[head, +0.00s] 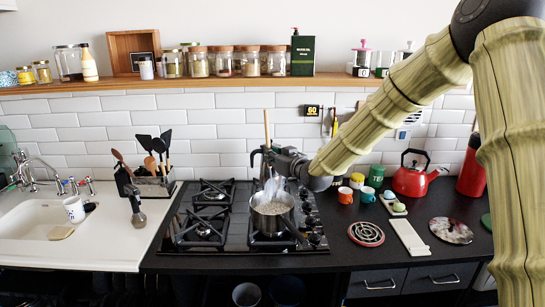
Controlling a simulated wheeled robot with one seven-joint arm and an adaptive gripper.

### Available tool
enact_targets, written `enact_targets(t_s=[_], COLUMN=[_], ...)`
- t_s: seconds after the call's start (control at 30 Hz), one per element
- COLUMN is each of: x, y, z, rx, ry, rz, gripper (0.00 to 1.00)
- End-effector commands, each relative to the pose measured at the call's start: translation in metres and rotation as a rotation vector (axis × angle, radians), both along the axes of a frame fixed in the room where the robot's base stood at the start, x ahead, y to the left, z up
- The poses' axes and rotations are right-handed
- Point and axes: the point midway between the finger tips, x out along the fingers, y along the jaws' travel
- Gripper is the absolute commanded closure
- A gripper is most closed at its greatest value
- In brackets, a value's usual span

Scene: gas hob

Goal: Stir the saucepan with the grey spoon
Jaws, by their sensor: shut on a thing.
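The saucepan (272,222) stands on the front right burner of the black gas hob, with pale grainy contents showing inside. My gripper (274,171) is above the pan's back rim, reaching in from the right. It is shut on the grey spoon (273,188), whose pale grey lower part points down into the pan. A thin wooden stick (267,126) rises upright above the gripper; I cannot tell whether it is the spoon's handle. The gripper hides part of the spoon, and the spoon's tip is hard to make out.
A dark pot (258,160) stands behind the gripper. The hob's left burners (202,230) are empty. Several mugs (345,195) and a red kettle (411,176) stand to the right, below my arm. A utensil holder (150,183) and the sink (35,212) are at left.

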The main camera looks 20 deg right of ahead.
Motion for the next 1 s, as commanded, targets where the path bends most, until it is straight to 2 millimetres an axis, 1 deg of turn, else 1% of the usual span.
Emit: enact_targets(t_s=[0.27, 0.83, 1.0], x=[0.0, 0.0, 0.0], y=[0.0, 0.0, 0.0], z=[0.004, 0.045, 0.051], rx=[0.0, 0.0, 0.0], ry=[-0.001, -0.001, 0.0], rz=[0.0, 0.0, 0.0], gripper=[1.0, 1.0, 1.0])
